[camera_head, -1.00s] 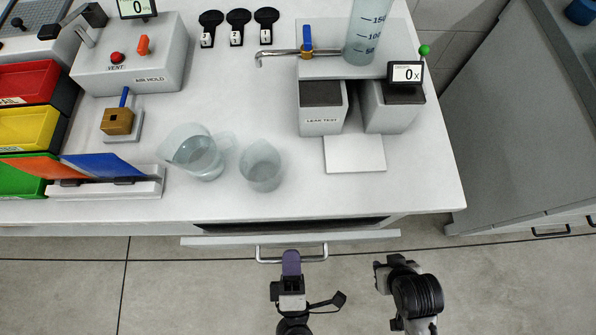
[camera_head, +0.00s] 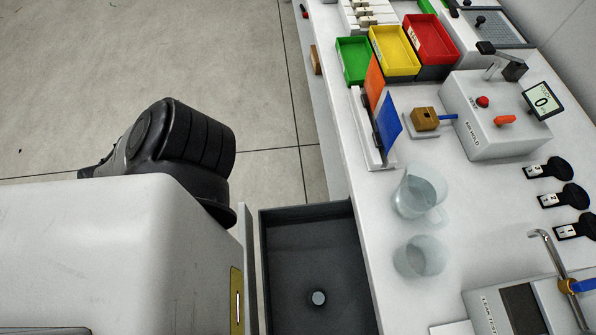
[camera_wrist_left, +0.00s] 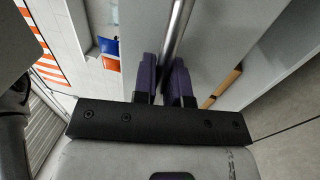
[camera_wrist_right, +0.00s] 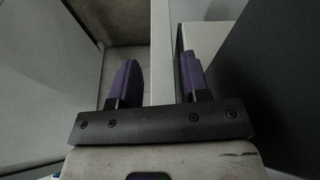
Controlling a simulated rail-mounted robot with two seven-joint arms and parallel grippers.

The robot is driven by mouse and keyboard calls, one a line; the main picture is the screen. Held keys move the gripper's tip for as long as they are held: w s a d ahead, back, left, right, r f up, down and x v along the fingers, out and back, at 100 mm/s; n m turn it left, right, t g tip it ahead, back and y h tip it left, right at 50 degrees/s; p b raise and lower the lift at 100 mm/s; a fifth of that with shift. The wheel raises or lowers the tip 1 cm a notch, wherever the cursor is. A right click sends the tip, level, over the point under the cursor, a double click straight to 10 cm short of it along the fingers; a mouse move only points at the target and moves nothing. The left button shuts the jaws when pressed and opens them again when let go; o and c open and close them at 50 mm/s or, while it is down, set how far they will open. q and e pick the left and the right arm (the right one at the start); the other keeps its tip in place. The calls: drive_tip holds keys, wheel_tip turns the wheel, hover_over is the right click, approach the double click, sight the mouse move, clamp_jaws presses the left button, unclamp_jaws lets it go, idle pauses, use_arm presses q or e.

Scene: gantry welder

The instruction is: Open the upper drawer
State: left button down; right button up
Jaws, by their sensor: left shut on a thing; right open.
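The upper drawer (camera_head: 310,238) stands well out from the white bench in the head view, its dark grey inside exposed. Its pale front (camera_head: 247,250) is partly covered by my own white and black arm parts. A small round pale thing (camera_head: 318,298) is inside. In the left wrist view, my left gripper (camera_wrist_left: 166,78) has its purple fingers closed around the metal bar handle (camera_wrist_left: 178,28). In the right wrist view, my right gripper (camera_wrist_right: 158,82) is open, with a pale strip (camera_wrist_right: 161,50) visible beyond the gap between its fingers. Neither gripper shows in the head view.
On the bench (camera_head: 445,235) stand a clear jug (camera_head: 418,192) and a clear beaker (camera_head: 418,258) near the drawer side. Green (camera_head: 355,62), yellow (camera_head: 394,50) and red (camera_head: 430,38) bins are at the back. Open floor (camera_head: 200,60) lies left of the bench.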

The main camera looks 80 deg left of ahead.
use_arm(q)
drive_tip(key=shift+s+f, duration=0.15)
drive_tip(key=shift+s, duration=1.15)
drive_tip(key=c, duration=1.2)
unclamp_jaws()
drive_tip(key=s+f, duration=0.2)
drive_tip(key=s, duration=1.1)
drive_tip(key=shift+s+d+f+p, duration=0.2)
drive_tip(key=shift+s+f+p, duration=0.1)
drive_tip(key=shift+p, duration=0.15)
drive_tip(key=shift+w+r, duration=0.1)
